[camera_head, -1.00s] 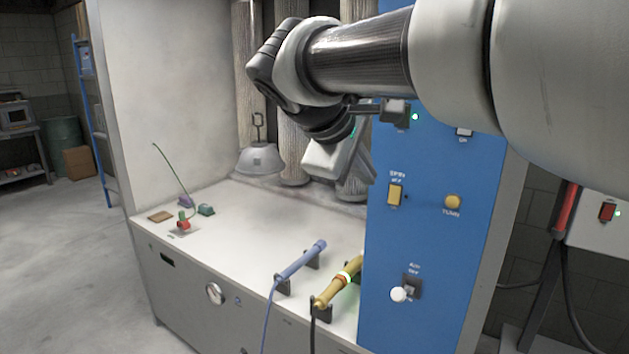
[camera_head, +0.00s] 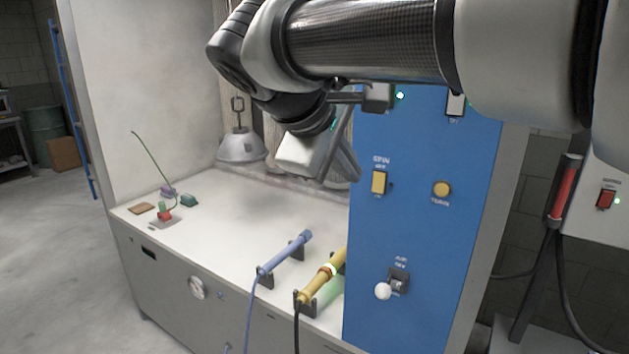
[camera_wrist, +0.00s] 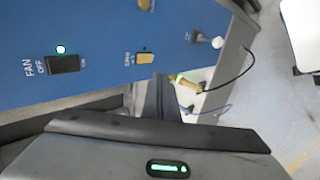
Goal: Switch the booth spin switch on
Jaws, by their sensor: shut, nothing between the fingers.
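The booth spin switch (camera_head: 379,183) is a yellow rocker under a SPIN OFF label on the blue panel (camera_head: 420,240). The small lamp to its right looks dark. It also shows in the wrist view (camera_wrist: 145,58). Which end of the rocker is pressed in is too small to tell. My gripper (camera_head: 345,167) is shut and empty, in front of the panel's left edge, up and to the left of the spin switch and apart from it. In the wrist view, my dark fingers (camera_wrist: 162,98) point toward the panel, beside the yellow rocker.
A black FAN switch (camera_wrist: 63,64) with a lit green lamp is above the spin switch. A round yellow button (camera_head: 442,189) is to its right, a white-knobbed toggle (camera_head: 383,291) below. Blue (camera_head: 285,254) and yellow (camera_head: 322,280) wands rest on the bench. A metal hood (camera_head: 241,147) hangs behind.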

